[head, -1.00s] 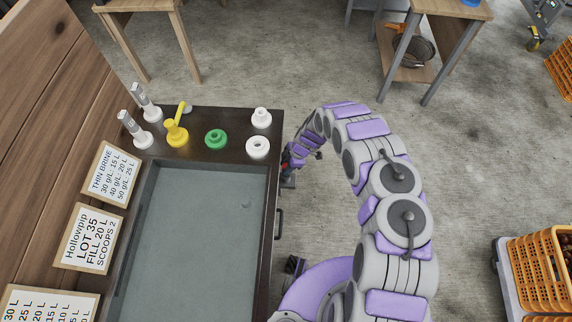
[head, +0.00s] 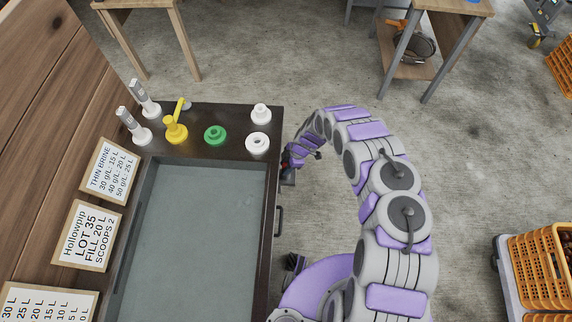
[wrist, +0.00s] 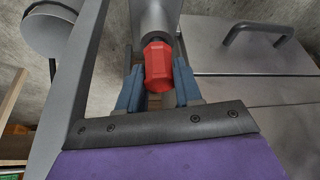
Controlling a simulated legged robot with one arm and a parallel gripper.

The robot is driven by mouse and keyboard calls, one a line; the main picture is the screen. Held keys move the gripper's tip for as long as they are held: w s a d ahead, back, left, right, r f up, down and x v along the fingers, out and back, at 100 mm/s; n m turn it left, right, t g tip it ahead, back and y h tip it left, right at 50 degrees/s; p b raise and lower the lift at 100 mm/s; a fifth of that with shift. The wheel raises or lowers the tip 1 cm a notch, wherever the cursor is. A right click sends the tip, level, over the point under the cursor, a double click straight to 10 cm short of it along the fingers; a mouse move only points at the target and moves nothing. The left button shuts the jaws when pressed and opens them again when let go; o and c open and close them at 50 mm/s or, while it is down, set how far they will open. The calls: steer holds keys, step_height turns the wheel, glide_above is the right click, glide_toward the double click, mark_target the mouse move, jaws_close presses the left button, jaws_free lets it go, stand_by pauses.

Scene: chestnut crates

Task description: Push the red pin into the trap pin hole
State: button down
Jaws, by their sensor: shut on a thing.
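The red pin (wrist: 158,66) shows in the wrist view with its thick red end between the two blue fingers of my gripper (wrist: 157,84). The fingers are shut on it. The far end of the pin points at a grey cylindrical pipe (wrist: 156,18) and meets or overlaps it; I cannot tell how deep it sits. The trap pin hole is hidden from view. In the head view my gripper (head: 287,172) is small and dark, low beside the right side of the sink counter, and the pin cannot be made out clearly there.
The sink counter (head: 222,112) carries white, yellow and green fittings along its back. A cabinet front with a handle (wrist: 258,32) is right of the pin in the wrist view. Grey metal parts (wrist: 85,60) lie close on the left. Open floor (head: 330,80) lies behind the arm.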

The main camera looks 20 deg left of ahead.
steer(key=shift+f, duration=0.5)
steer(key=c, duration=0.7)
jaws_free()
steer(key=p+v, duration=0.4)
steer(key=v, duration=1.3)
steer(key=shift+p, duration=0.3)
steer(key=shift+w, duration=0.1)
